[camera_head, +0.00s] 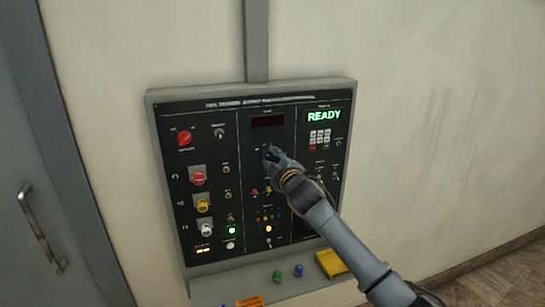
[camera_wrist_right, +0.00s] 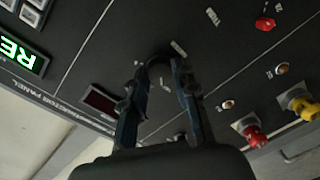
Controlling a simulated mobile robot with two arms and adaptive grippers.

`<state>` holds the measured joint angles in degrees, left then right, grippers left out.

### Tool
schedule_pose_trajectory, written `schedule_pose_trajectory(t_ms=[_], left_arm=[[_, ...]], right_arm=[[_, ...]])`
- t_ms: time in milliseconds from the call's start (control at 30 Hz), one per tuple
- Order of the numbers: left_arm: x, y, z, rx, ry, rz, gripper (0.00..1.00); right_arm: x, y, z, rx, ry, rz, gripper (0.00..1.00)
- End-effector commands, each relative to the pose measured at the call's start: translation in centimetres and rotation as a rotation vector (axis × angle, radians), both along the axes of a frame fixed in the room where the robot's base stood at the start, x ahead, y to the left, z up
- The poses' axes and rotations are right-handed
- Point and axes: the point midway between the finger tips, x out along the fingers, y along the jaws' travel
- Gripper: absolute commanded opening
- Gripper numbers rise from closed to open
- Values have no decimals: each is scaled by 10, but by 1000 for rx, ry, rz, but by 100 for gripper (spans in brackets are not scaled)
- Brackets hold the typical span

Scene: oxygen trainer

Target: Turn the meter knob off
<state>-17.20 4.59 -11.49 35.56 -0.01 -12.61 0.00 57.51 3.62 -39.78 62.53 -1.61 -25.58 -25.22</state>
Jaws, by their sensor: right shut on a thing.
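The meter knob (camera_wrist_right: 157,62) is a dark knob on the black panel, seen between the fingertips in the wrist view. My right gripper (camera_head: 268,152) reaches up from the lower right to the panel's middle column, just below the dark red meter display (camera_head: 268,122). In the wrist view my right gripper (camera_wrist_right: 159,72) has its two fingers around the knob, shut on it. The fingers hide most of the knob in the head view, and its pointer direction cannot be told. The left gripper is not in view.
The control panel (camera_head: 215,108) hangs on a pale wall. A red rotary knob (camera_head: 184,138) and red, yellow and white knobs line its left column. A green READY screen (camera_head: 324,116) and keypad (camera_head: 320,138) are at upper right. A grey door (camera_head: 45,150) stands left.

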Motion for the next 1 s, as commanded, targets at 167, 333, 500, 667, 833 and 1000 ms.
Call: schedule_pose_trajectory(t_ms=[167, 333, 500, 667, 833, 1000], left_arm=[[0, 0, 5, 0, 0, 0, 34], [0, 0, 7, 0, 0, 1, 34], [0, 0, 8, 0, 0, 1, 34], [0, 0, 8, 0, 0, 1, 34], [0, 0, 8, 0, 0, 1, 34], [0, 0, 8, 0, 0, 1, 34]], right_arm=[[0, 0, 1, -94, -31, 0, 0], [0, 0, 1, -149, -49, 0, 0], [0, 0, 0, -176, -57, 1, 0], [0, 0, 0, -182, -60, 0, 0], [0, 0, 0, -182, -60, 0, 0], [0, 0, 0, -182, -59, 0, 43]])
